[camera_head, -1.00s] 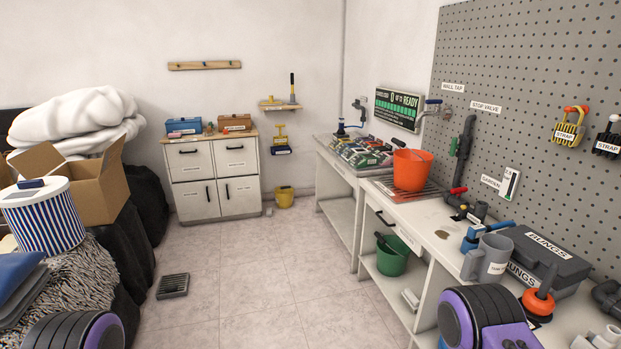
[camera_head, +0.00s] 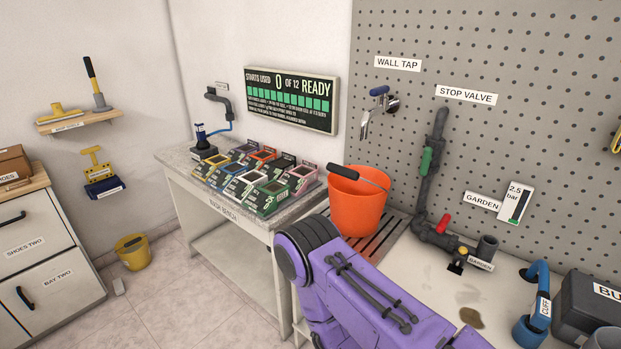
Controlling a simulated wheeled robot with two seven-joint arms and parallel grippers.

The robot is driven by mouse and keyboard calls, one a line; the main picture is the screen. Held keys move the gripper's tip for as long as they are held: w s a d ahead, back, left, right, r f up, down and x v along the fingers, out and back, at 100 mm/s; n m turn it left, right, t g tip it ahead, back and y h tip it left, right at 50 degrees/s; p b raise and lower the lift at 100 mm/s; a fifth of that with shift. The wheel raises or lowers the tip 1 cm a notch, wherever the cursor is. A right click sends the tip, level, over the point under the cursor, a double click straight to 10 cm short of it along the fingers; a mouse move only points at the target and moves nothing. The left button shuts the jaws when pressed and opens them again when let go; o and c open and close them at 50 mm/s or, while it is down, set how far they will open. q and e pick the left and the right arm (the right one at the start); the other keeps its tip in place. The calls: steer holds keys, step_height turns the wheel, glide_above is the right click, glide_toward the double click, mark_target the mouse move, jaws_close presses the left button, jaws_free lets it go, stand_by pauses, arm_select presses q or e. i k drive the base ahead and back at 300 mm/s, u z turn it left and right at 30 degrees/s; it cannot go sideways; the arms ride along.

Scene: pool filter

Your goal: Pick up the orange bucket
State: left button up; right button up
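The orange bucket (camera_head: 357,208) stands upright on a slatted wooden rack (camera_head: 388,236) on the bench, under the wall tap (camera_head: 379,101). Its dark handle (camera_head: 360,177) lies across the open top. My purple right arm reaches in from the bottom right. I cannot see the fingers of my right gripper. My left gripper is out of view.
A bench (camera_head: 232,212) with several colored boxes stands left of the bucket. Pipes with a red valve handle (camera_head: 443,223) are right of it. A yellow bucket (camera_head: 133,252) is on the floor.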

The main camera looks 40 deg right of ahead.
mark_target(356, 192)
steer(key=i, duration=2.1)
steer(key=z, duration=1.35)
